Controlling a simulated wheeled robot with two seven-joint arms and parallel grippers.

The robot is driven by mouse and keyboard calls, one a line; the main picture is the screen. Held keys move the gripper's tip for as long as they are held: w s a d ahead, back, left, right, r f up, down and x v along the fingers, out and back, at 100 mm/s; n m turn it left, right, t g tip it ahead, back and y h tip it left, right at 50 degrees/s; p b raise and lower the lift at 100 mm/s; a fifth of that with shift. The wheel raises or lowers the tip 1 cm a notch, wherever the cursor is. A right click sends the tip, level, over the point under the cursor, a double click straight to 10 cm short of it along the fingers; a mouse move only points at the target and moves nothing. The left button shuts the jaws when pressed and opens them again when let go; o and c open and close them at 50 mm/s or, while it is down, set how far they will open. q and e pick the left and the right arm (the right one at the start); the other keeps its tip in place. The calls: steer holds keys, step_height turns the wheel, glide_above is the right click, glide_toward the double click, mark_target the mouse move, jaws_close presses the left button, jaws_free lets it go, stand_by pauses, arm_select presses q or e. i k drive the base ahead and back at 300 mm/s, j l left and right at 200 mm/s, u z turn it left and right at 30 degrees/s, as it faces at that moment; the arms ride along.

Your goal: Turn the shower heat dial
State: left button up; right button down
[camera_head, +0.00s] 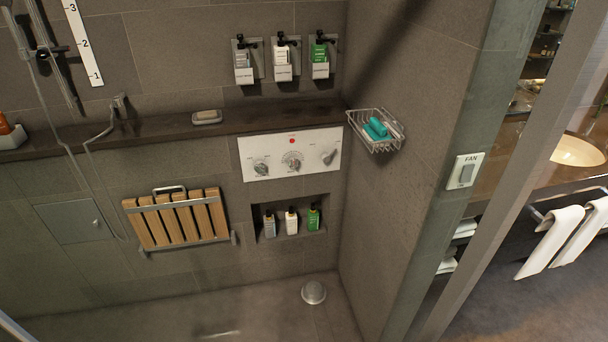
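A white control panel (292,153) is set on the tiled back wall, right of the middle of the shower. It carries a left knob (261,169), a middle dial (292,160) with a ring of markings, and a right lever-like knob (329,156) that points up and to the right. A red dot sits above the middle dial. The lettering is too small to read, so I cannot tell which knob is the heat dial. Neither of my grippers shows, and nothing touches the panel.
A dark ledge (168,132) runs above the panel, with a soap dish (207,117). A wire basket (375,130) juts out just right of the panel. A niche with bottles (291,222) lies below. A slatted wooden seat (180,217) is folded at the left.

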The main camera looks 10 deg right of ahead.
mark_target(294, 162)
steer(key=i+l, duration=0.2)
steer(key=i, duration=1.85)
